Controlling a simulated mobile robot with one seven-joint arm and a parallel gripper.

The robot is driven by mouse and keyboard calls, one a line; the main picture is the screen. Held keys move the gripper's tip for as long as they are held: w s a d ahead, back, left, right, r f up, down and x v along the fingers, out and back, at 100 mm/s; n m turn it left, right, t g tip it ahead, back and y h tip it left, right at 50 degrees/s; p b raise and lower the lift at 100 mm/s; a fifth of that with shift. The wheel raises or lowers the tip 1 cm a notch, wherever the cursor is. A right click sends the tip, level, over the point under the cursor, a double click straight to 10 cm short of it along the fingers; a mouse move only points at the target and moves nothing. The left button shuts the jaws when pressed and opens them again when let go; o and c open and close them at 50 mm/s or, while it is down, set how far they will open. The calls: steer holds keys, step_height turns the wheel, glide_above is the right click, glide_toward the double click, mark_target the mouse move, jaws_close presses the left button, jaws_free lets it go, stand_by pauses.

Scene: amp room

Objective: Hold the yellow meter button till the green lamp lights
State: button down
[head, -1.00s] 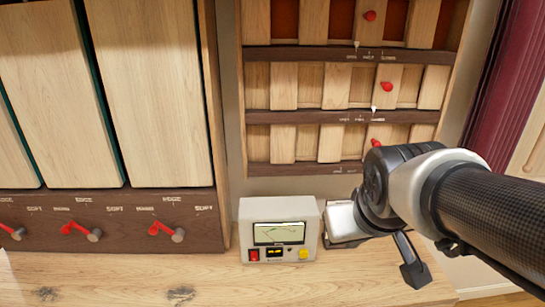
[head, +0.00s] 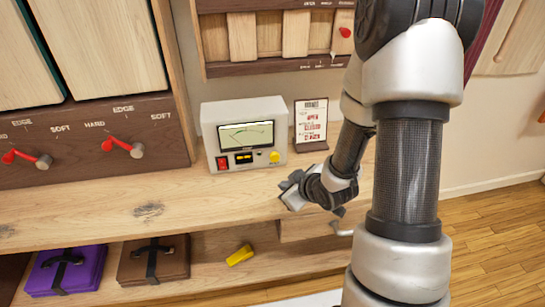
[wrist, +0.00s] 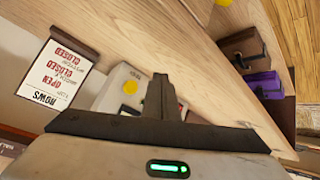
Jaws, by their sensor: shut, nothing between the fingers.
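The meter (head: 210,130) is a cream box standing on the wooden counter, with a dial screen, a red switch and a small dark display on its front. Its yellow button (head: 274,156) is at the lower right of that front. In the wrist view the button (wrist: 130,87) shows just left of my fingers, and the meter is partly hidden behind them. My gripper (head: 286,187) is shut and empty, below and right of the button, apart from it at the counter's front edge. I cannot make out a lit green lamp on the meter.
A sign card (head: 311,121) stands right of the meter. Red-handled levers (head: 123,147) are on the cabinet at left. The lower shelf holds a purple case (head: 66,272), a brown case (head: 153,262) and a yellow block (head: 240,255). The counter (head: 150,195) before the meter is clear.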

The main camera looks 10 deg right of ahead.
mark_target(275, 157)
steer(key=shift+a+f, duration=0.1)
steer(key=shift+f, duration=0.15)
steer(key=shift+w+r, duration=0.1)
steer(key=shift+w, duration=0.4)
steer(key=shift+w+p, duration=0.8)
steer(key=shift+w, duration=3.1)
steer(key=shift+w, duration=0.15)
steer(key=shift+w, duration=0.3)
